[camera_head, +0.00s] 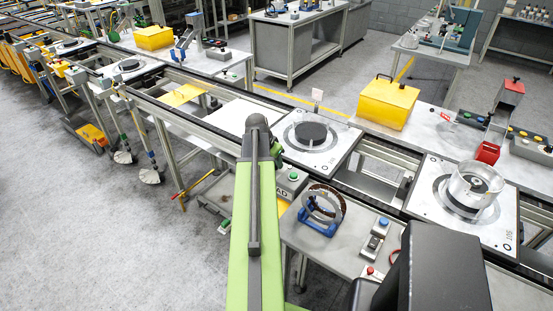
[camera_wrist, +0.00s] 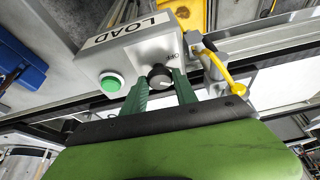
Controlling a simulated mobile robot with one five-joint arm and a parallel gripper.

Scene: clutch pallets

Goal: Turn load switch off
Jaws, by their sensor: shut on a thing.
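The grey control box (camera_wrist: 130,52) marked LOAD carries a green button (camera_wrist: 111,83) and a black rotary load switch (camera_wrist: 160,77) with a pale pointer line. My gripper (camera_wrist: 161,82) has its two green fingers on either side of the switch knob, shut on it. The line on the knob points up and to the right in the wrist view, near a small label. In the head view the control box (camera_head: 291,182) is partly hidden behind my green arm, and the knob is hidden.
A yellow hooked cable or handle (camera_wrist: 226,72) is close to the right finger. A blue clutch fixture (camera_head: 322,208) stands on the bench right of the box. Behind runs a conveyor with pallets (camera_head: 312,157), and a yellow case (camera_head: 387,102) sits beyond.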

